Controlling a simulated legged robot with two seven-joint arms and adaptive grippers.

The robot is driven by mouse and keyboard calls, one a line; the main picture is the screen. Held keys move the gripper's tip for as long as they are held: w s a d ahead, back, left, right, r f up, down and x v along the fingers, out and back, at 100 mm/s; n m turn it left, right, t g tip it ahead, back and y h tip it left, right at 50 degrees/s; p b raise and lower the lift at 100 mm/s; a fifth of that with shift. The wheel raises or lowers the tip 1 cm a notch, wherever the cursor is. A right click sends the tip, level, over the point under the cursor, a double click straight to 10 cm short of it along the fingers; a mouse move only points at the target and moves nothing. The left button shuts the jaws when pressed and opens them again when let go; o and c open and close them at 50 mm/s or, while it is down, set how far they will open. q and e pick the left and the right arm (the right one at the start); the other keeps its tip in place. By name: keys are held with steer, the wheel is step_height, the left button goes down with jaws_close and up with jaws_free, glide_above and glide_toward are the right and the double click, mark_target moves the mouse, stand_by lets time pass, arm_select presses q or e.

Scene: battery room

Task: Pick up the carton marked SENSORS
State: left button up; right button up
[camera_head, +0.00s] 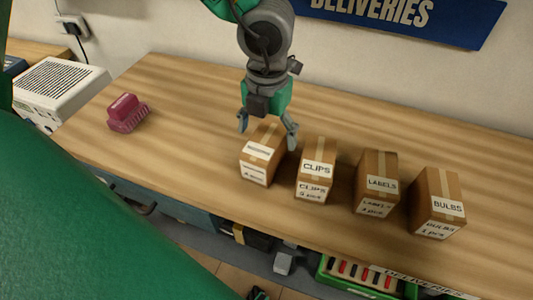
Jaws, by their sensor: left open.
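Several brown cartons stand in a row on the wooden table. The leftmost carton (257,172) has white labels whose print I cannot read, so I cannot tell whether it is the one marked SENSORS. The others are marked CLIPS (315,171), LABELS (378,182) and BULBS (437,203). My left gripper (267,129) points down at the leftmost carton's back part, open, with its two fingers apart. One finger shows near the carton's back left, the other at its back right. I cannot tell whether they touch it. My right gripper is not in view.
The CLIPS carton stands close on the right of the leftmost one. A pink brush (127,113) lies on the table (190,125) at the left, with bare wood between. A white vented box (63,92) is at far left. A green tray (360,278) sits below the front edge.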

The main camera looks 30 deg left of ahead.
arm_select(q)
steer(key=f, duration=0.1)
steer(key=f+b, duration=0.1)
steer(key=f, duration=0.3)
steer(key=shift+s+a+f, duration=0.1)
steer(key=shift+a+f, duration=0.1)
steer(key=shift+a, duration=0.05)
steer(key=shift+d, duration=0.1)
steer(key=c, duration=1.4)
